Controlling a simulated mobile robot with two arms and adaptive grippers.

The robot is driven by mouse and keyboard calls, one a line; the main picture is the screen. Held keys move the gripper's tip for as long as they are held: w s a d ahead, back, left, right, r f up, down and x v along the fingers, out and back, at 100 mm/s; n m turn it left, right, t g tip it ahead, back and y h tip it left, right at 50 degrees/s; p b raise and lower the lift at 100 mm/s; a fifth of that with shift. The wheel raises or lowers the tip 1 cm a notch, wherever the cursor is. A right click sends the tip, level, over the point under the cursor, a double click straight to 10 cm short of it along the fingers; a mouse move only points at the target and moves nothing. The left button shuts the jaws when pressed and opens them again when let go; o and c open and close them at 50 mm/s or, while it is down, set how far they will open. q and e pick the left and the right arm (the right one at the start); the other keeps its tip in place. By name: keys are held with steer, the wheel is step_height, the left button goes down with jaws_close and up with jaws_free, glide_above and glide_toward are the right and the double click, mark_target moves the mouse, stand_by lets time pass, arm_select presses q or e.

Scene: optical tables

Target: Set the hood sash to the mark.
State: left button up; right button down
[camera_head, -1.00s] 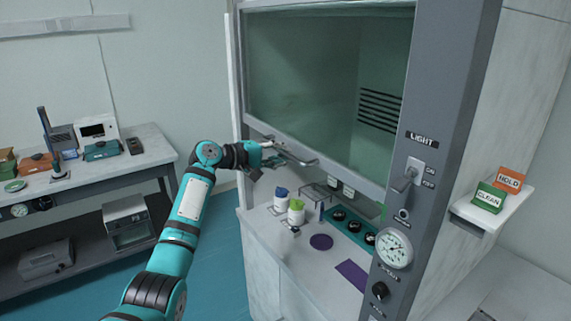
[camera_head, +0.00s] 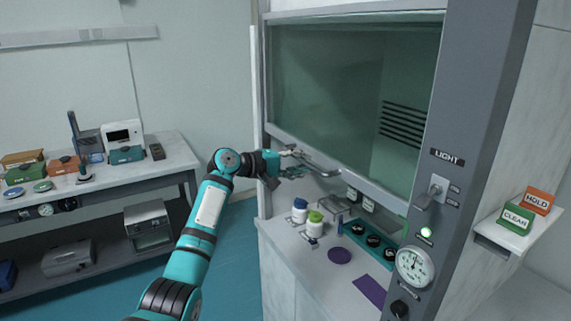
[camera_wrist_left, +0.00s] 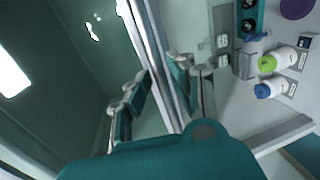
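The hood sash (camera_head: 340,90) is a tinted glass pane with a pale lower rail. It stands partly raised, with a gap above the worktop. A grey bar handle (camera_head: 318,165) juts from its lower rail. My left gripper (camera_head: 288,166) is at the left end of this handle. In the left wrist view its two fingers (camera_wrist_left: 158,92) are spread apart, with the pale sash rail (camera_wrist_left: 150,40) running between them. I cannot tell whether they touch it. I cannot make out the mark. My right gripper is out of view.
On the hood worktop stand white bottles with blue and green caps (camera_head: 315,225), a teal rack (camera_head: 372,241) and purple pads (camera_head: 340,256). The right post carries a light switch (camera_head: 437,190), a lit green lamp (camera_head: 427,232) and a gauge (camera_head: 414,266). A bench (camera_head: 150,160) stands at left.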

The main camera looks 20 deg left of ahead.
arm_select(q)
steer(key=v, duration=1.1)
steer(key=shift+s, duration=0.2)
steer(key=shift+a, duration=0.15)
